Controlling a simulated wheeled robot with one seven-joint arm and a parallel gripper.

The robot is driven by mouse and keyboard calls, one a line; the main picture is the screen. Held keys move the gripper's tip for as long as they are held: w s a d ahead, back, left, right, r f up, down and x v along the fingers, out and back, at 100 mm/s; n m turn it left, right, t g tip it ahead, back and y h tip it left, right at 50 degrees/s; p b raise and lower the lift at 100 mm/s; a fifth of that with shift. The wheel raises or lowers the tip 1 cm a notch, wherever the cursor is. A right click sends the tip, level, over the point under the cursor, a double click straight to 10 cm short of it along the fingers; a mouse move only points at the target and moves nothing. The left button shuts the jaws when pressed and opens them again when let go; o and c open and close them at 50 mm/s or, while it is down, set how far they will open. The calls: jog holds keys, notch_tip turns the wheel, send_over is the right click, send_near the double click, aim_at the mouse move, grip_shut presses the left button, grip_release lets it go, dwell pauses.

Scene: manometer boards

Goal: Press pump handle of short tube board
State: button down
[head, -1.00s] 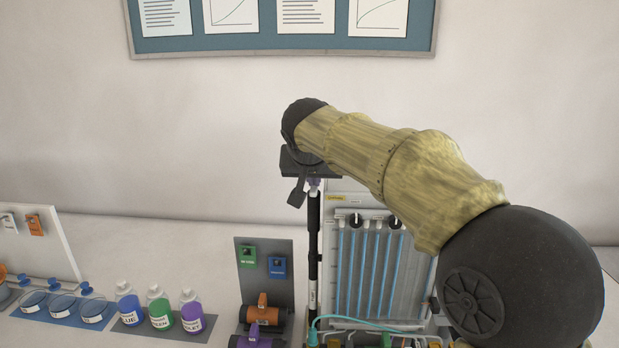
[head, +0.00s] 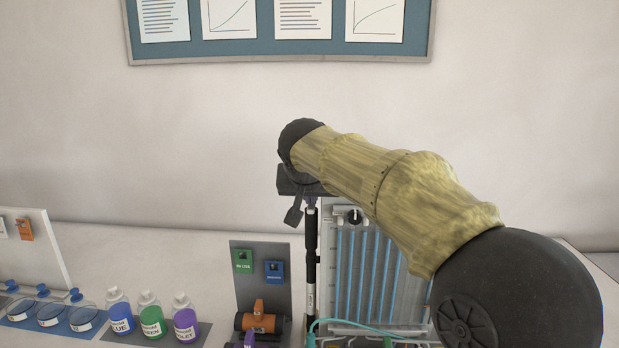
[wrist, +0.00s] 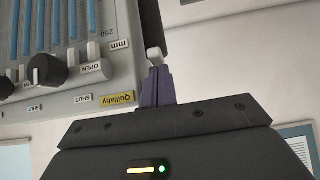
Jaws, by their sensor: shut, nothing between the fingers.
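The tube board (head: 332,262) stands upright at the back, with tall blue liquid columns; it also shows in the wrist view (wrist: 60,45) with knobs and a yellow name tag. Whether it is the short one I cannot tell. A dark upright pump rod (head: 311,238) stands along its left side. A small white piece, apparently the pump handle's end (wrist: 154,54), is just beyond my fingertips in the wrist view. My gripper (head: 311,203), with purple fingers, is shut and empty over the rod's top, and in the wrist view (wrist: 156,75) its tips meet or nearly meet the white piece.
Left of the rod is a grey panel (head: 244,295) with green and blue tags and an orange valve (head: 259,318). Bottles (head: 151,320) and blue-lidded dishes (head: 50,312) stand further left. A teal hose (head: 370,325) runs in front of the tube board.

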jog(key=shift+a+f, duration=0.1)
jog(key=shift+f, duration=0.2)
jog(key=shift+r, duration=0.1)
notch_tip(320, 180, up, 4)
jog(key=p, duration=0.3)
jog(key=shift+r+p, duration=0.25)
jog(key=shift+p, duration=0.1)
jog(key=b+v, duration=0.1)
jog(key=v, duration=0.9)
jog(key=shift+b, duration=0.35)
dwell(1.1)
